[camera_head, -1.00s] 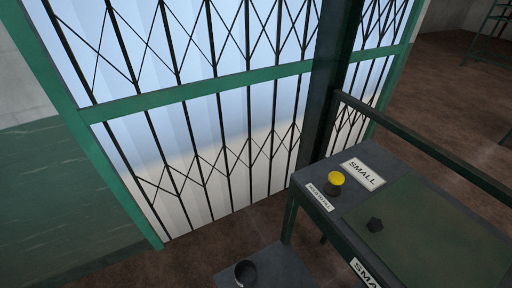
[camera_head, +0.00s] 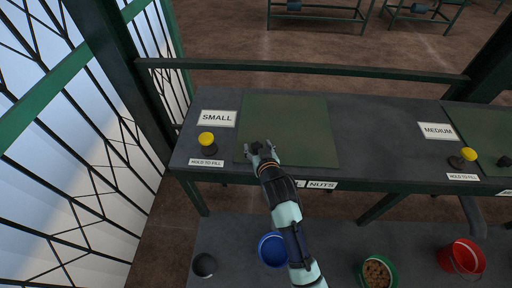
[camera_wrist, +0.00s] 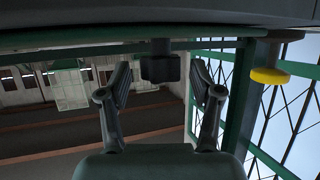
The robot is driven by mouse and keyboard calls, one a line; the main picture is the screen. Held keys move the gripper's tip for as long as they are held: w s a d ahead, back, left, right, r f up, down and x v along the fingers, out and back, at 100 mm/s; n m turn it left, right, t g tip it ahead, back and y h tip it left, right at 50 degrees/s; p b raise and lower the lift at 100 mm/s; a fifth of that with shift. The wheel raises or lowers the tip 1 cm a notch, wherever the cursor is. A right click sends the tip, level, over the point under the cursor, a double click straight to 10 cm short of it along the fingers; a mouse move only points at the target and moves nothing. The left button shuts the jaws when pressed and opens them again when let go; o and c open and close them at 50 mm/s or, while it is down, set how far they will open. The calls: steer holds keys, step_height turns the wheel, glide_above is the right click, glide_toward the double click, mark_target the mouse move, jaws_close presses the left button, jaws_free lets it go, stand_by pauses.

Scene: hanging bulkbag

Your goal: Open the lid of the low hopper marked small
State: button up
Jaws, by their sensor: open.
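The green lid (camera_head: 295,120) of the low hopper lies flat and shut, beside a "SMALL" sign (camera_head: 217,118). My gripper (camera_head: 262,152) is at the lid's front left part, over or at its dark knob, which I cannot clearly tell from my fingers in the head view. In the wrist view my gripper (camera_wrist: 162,85) is open, with its two fingers apart. The dark knob (camera_wrist: 160,66) shows between the fingertips, with gaps on both sides and no visible contact.
A yellow button (camera_head: 206,138) marked "HOLD TO FILL" stands left of the lid. A rail (camera_head: 330,66) runs behind the top. Below, a shelf holds a dark cup (camera_head: 204,265), a blue bucket (camera_head: 272,250), a filled green bowl (camera_head: 377,272) and a red bucket (camera_head: 461,257).

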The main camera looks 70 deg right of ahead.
steer(key=shift+w+d+f, duration=0.15)
steer(key=shift+w+d, duration=0.1)
steer(key=shift+d, duration=0.05)
steer(key=shift+c, duration=0.2)
jaws_close()
